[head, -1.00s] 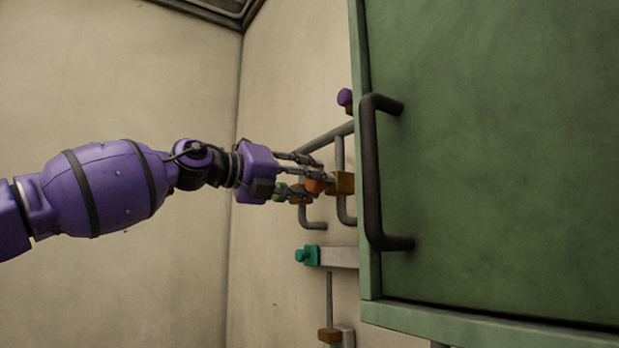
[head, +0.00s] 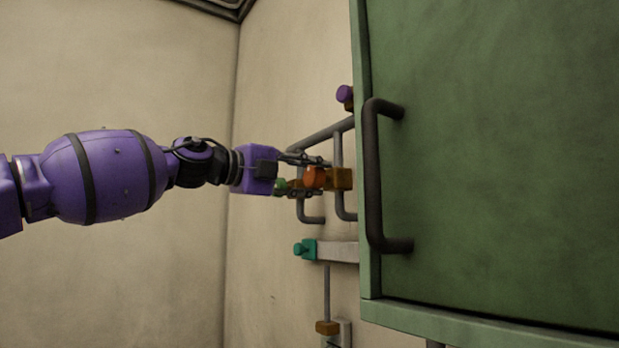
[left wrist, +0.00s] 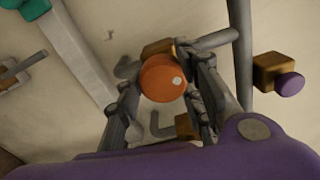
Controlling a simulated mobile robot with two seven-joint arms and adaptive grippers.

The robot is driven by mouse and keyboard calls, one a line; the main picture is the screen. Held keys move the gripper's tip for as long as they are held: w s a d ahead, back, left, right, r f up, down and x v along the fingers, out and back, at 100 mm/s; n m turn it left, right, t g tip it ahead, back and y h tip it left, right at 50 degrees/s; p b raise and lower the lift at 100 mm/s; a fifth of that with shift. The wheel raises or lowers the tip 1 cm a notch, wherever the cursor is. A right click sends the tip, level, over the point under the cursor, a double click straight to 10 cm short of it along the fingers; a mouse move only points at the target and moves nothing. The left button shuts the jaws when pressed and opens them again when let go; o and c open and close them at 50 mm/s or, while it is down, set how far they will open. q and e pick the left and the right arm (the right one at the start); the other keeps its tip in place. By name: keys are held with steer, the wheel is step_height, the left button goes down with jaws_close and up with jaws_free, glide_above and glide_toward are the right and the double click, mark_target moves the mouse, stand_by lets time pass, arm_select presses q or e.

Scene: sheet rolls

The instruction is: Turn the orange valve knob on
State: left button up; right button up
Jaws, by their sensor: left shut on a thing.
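The orange valve knob (head: 315,177) sits on a brass-coloured valve body (head: 341,179) on the wall pipes, left of the green cabinet. My left gripper (head: 311,176) is shut on the knob, one finger on each side of it. In the left wrist view the round orange knob (left wrist: 164,78) lies between the two fingers (left wrist: 160,88), with a small pale dot on its face. My right gripper is in neither view.
The green cabinet (head: 490,150) with its dark handle (head: 373,175) stands close on the right. Open room lies left, in front of the bare wall.

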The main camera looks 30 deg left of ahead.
arm_select(q)
steer(key=shift+w+f, duration=0.1)
steer(key=shift+f, duration=0.35)
steer(key=o, duration=1)
steer(key=shift+o, duration=0.2)
steer(key=shift+r, duration=0.2)
steer(key=shift+r, duration=0.1)
steer(key=shift+s+a+r, duration=0.1)
steer(key=shift+s+a, duration=0.1)
steer(key=shift+s, duration=0.4)
steer(key=v, duration=1.1)
steer(key=shift+f, duration=0.3)
steer(key=shift+w, duration=0.1)
